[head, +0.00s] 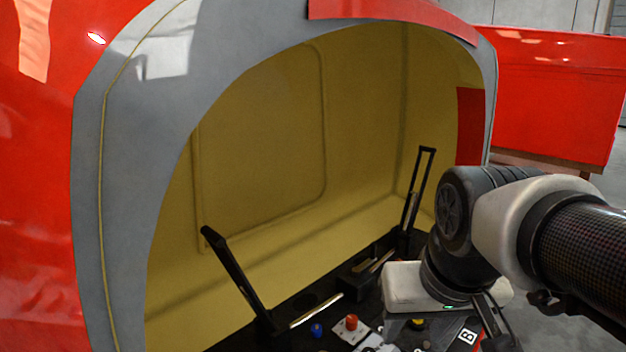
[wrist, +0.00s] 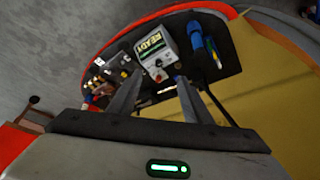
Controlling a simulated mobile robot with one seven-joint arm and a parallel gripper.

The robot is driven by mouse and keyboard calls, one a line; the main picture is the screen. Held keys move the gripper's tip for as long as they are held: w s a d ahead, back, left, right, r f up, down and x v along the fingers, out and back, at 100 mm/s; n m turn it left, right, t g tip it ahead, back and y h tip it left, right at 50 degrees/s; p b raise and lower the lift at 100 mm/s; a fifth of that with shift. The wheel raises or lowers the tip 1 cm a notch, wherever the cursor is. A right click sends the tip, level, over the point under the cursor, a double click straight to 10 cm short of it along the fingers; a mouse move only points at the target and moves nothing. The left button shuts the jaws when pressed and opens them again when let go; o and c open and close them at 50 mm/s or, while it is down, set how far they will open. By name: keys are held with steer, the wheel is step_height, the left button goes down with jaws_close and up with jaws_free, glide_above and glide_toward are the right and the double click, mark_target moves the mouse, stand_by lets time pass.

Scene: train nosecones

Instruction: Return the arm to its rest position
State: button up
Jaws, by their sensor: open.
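My arm (head: 530,225) enters the head view from the right edge. It bends at a dark joint in front of the nosecone's lower right opening. Its pale wrist section (head: 405,286) hangs over the right end of a black work surface. In the wrist view my gripper (wrist: 159,77) has two dark fingers standing apart with nothing between them. Beyond the fingers lies a grey box (wrist: 157,54) with a lit READY display. The fingertips cannot be made out clearly in the head view.
The red and grey nosecone (head: 135,130) has a yellow interior (head: 265,150). Black upright handles (head: 236,273) stand on the work surface. A red knob (head: 351,321) and a blue knob (head: 317,329) are near my wrist. A red panel (head: 550,95) stands behind; grey floor shows at right.

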steer(key=s+t, duration=0.1)
steer(key=s, duration=0.3)
step_height(320, 180, up, 14)
steer(key=p, duration=1.4)
steer(key=shift+f+p, duration=0.25)
steer(key=shift+p, duration=0.05)
steer(key=shift+a, duration=0.1)
